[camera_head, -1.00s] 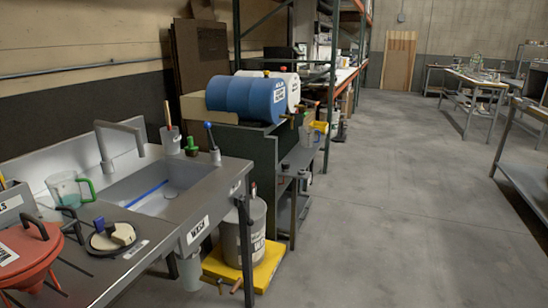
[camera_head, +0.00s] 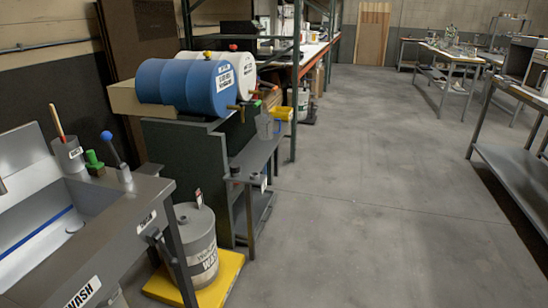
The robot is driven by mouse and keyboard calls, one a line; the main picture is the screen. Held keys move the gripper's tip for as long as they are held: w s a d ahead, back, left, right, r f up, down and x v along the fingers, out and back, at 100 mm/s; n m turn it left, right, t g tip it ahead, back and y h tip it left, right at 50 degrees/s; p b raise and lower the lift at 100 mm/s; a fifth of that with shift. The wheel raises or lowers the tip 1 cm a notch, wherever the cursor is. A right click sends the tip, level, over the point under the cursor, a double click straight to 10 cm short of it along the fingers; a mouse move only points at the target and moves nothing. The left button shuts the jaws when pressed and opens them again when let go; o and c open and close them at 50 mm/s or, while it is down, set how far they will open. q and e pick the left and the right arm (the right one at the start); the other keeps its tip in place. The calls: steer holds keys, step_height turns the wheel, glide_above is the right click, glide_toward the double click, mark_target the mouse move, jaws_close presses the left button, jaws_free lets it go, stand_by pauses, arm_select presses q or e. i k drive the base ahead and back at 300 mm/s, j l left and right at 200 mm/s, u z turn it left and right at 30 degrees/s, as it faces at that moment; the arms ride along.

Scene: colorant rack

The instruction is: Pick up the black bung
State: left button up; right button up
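A small dark upright piece (camera_head: 234,169) stands at the near left end of the low grey side bench (camera_head: 262,152). It may be the black bung, but it is too small to tell. A blue drum (camera_head: 187,86) and a white drum (camera_head: 245,72) lie on their sides on the dark green stand (camera_head: 183,152) beside this bench. Neither of my grippers shows in the head view.
A metal sink (camera_head: 75,215) fills the lower left. A grey waste bucket (camera_head: 195,240) stands on a yellow platform (camera_head: 228,277) on the floor. A grey bench (camera_head: 512,165) stands at right. The floor (camera_head: 370,190) between is clear.

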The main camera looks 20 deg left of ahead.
mark_target(235, 168)
steer(key=i+l+u, duration=0.1)
steer(key=i, duration=0.6)
steer(key=i+l+u, duration=0.15)
steer(key=i, duration=0.5)
steer(key=i+l+u, duration=0.1)
steer(key=i+u, duration=0.15)
steer(key=u, duration=0.2)
steer(key=i+l+u, duration=0.15)
steer(key=u, duration=0.3)
steer(key=i+l+u, duration=0.25)
steer(key=u, duration=0.15)
steer(key=i+l+u, duration=0.15)
steer(key=l+u, duration=0.3)
steer(key=i+l+u, duration=0.1)
steer(key=u, duration=0.35)
steer(key=l+u, duration=0.45)
steer(key=l, duration=0.15)
steer(key=l+u, duration=0.5)
steer(key=k+l, duration=0.05)
